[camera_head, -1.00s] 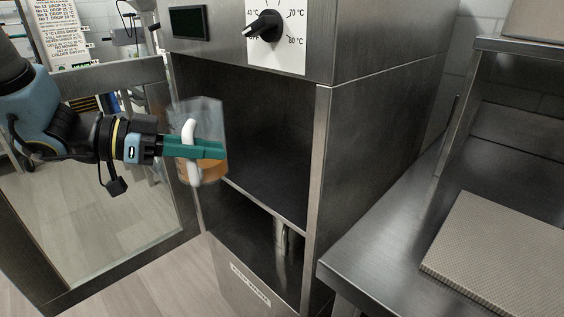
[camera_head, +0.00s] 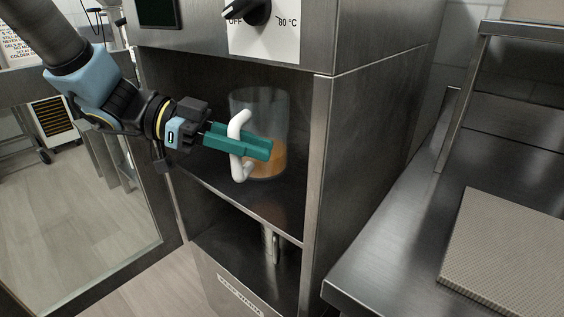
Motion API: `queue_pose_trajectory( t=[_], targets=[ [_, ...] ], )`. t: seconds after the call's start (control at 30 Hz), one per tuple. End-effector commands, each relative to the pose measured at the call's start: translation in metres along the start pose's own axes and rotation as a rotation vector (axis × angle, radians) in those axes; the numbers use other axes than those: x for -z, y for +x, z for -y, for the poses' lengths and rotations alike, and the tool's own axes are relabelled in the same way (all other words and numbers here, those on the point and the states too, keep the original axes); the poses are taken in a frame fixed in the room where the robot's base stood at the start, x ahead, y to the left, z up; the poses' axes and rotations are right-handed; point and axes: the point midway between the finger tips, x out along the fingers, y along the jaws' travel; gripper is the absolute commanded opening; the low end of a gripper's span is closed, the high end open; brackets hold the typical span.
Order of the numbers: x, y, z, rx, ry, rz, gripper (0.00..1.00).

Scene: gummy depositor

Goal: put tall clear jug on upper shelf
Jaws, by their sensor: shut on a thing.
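The tall clear jug (camera_head: 262,108) has a white handle (camera_head: 236,128) and orange liquid in its bottom. It is upright inside the upper compartment of the steel cabinet, over the upper shelf (camera_head: 277,216). I cannot tell whether its base touches the shelf. My gripper (camera_head: 258,148), with green fingers, is shut on the jug's handle and reaches in from the left through the open front. The fingers hide part of the handle and of the jug's lower side.
The cabinet's right side wall (camera_head: 318,150) stands close to the jug's right. A metal object (camera_head: 270,243) stands in the lower compartment. The glass-panelled door (camera_head: 85,190) is open at left. A steel counter (camera_head: 400,220) with a textured mat (camera_head: 510,255) is at right.

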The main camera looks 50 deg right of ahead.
Motion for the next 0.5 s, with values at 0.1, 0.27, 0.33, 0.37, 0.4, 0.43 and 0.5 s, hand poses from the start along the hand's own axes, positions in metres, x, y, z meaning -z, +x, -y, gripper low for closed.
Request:
queue_pose_trajectory(
  t=[0.1, 0.27, 0.33, 0.37, 0.4, 0.43, 0.5],
  targets=[
    [0.006, 0.015, 0.023, -0.003, 0.004, -0.002, 0.0],
    [0.011, 0.03, 0.047, -0.001, 0.004, -0.002, 0.0],
    [0.012, 0.037, 0.056, -0.002, 0.004, -0.003, 0.0],
    [0.009, 0.038, 0.058, -0.001, 0.001, -0.003, 0.0],
    [0.001, 0.039, 0.057, -0.001, -0.002, -0.003, 0.0],
    [-0.003, 0.04, 0.057, 0.0, -0.002, -0.002, 0.0],
    [-0.01, 0.042, 0.056, 0.001, -0.001, -0.002, 0.0]
  ],
)
